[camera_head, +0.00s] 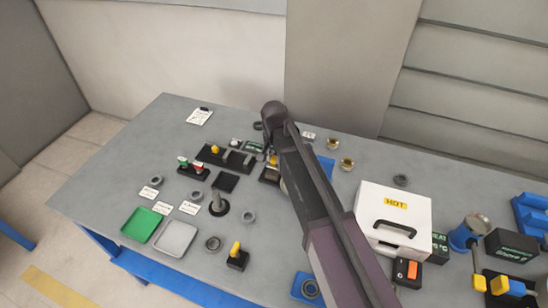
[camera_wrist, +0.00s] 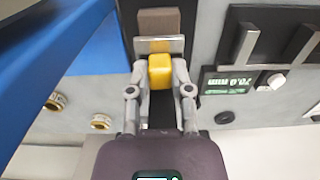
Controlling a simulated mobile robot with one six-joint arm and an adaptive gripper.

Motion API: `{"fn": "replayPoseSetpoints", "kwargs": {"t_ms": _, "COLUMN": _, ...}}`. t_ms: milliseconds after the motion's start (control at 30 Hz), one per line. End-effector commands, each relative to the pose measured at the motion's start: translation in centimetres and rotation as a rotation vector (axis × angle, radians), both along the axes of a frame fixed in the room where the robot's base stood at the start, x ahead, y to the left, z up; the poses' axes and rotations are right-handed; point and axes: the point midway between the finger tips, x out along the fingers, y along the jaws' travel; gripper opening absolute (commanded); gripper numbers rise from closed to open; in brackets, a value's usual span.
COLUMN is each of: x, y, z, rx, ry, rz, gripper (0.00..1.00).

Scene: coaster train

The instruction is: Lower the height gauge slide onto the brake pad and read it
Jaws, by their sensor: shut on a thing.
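In the wrist view my gripper (camera_wrist: 160,75) is shut on a yellow knob (camera_wrist: 159,70), a finger on each side. A pale metal plate (camera_wrist: 146,46), apparently the height gauge slide, lies just beyond the knob. A brown block (camera_wrist: 158,20), apparently the brake pad, shows past the plate. I cannot tell whether plate and block touch. A dark display (camera_wrist: 230,80) to the right shows upside-down green digits, seemingly 70.0 mm. In the head view my arm hides most of the gauge; its dark base (camera_head: 268,176) and a bit of yellow knob (camera_head: 273,160) show.
A white HOT box (camera_head: 392,205) stands right of my arm. A black fixture with grey blocks (camera_head: 226,157) is left of the gauge. Brass rings (camera_head: 347,163) lie behind right. Green (camera_head: 141,224) and grey (camera_head: 175,238) trays are at front left. The back-left table is mostly clear.

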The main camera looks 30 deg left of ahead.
Motion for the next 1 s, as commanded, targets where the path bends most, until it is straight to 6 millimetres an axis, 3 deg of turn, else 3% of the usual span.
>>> {"fn": "replayPoseSetpoints", "kwargs": {"t_ms": 67, "x": 0.0, "y": 0.01, "z": 0.03, "rx": 0.0, "ry": 0.0, "rz": 0.0, "gripper": 0.0}}
{"fn": "replayPoseSetpoints", "kwargs": {"t_ms": 100, "x": 0.0, "y": 0.01, "z": 0.03, "rx": 0.0, "ry": 0.0, "rz": 0.0, "gripper": 0.34}}
{"fn": "replayPoseSetpoints", "kwargs": {"t_ms": 200, "x": 0.01, "y": 0.01, "z": 0.03, "rx": 0.0, "ry": 0.0, "rz": 0.0, "gripper": 0.63}}
{"fn": "replayPoseSetpoints", "kwargs": {"t_ms": 1000, "x": 0.0, "y": 0.01, "z": 0.57, "rx": 0.0, "ry": 0.0, "rz": 0.0, "gripper": 0.63}}
